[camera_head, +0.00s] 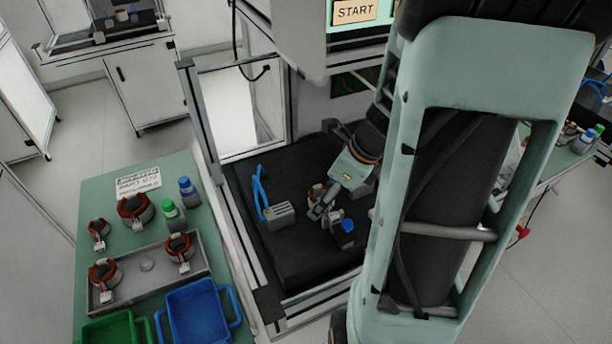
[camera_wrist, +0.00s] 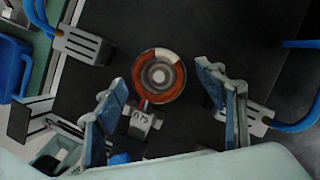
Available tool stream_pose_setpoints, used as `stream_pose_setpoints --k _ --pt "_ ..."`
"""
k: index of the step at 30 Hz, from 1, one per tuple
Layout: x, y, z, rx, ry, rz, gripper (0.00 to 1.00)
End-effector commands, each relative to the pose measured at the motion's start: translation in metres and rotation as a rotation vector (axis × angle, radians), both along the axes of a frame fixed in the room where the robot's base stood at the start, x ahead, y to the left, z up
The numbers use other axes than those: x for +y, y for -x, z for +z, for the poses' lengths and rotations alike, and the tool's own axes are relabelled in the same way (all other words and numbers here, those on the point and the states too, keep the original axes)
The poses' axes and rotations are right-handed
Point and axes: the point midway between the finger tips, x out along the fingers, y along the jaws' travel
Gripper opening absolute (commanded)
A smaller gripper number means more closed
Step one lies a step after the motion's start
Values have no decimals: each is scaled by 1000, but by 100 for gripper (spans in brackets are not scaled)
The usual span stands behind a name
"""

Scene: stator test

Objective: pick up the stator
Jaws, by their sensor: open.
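The stator, a ring with red-brown windings, lies on the black surface inside the test station. It shows whole in the wrist view (camera_wrist: 159,76), with a small grey labelled connector block (camera_wrist: 141,122) at its lower side. In the head view the stator (camera_head: 315,194) is partly hidden by my gripper (camera_head: 325,205). In the wrist view the two fingers of my gripper (camera_wrist: 161,80) are open, one on each side of the stator, with visible gaps. I cannot tell the remaining height of the fingers above it.
A grey block with blue cables (camera_head: 280,213) stands left of the stator; a blue-capped item (camera_head: 346,228) is close to my gripper. The station frame post (camera_head: 203,130) is at left. The green table (camera_head: 90,200) holds other stators, bottles, a grey tray (camera_head: 150,289) and bins.

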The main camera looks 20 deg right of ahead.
Motion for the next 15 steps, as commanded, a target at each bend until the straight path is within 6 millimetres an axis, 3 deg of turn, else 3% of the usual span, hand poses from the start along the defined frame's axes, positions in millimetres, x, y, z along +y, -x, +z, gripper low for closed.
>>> stream_pose_setpoints --k 8,15 --pt "0 -1 -3 -1 1 -1 64" --pt "0 -1 -3 -1 1 1 37"
